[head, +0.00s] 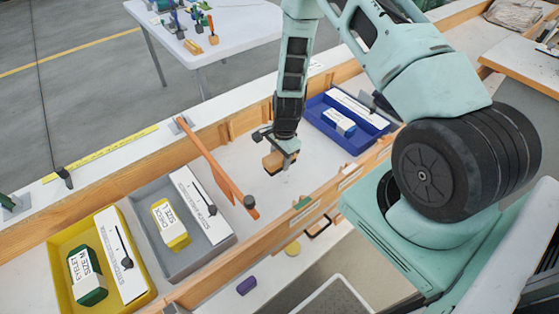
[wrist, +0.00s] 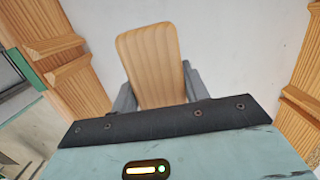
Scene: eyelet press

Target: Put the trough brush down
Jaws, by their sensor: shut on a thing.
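My gripper (head: 284,150) is shut on the trough brush (head: 273,162), a small block with a pale wooden top. The brush is over the white floor of the wooden-walled trough (head: 250,148), between the orange bar and the blue tray. I cannot tell whether it touches the floor. In the wrist view the brush (wrist: 150,62) shows as a rounded wooden piece between the grey fingers of my gripper (wrist: 158,92). Its bristles are hidden there.
An orange bar (head: 215,168) crosses the trough on the left. Beyond it are a grey tray (head: 183,268) and a yellow tray (head: 62,238), both with boxes. A blue tray (head: 351,145) stands right of my gripper. White floor around the brush is clear.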

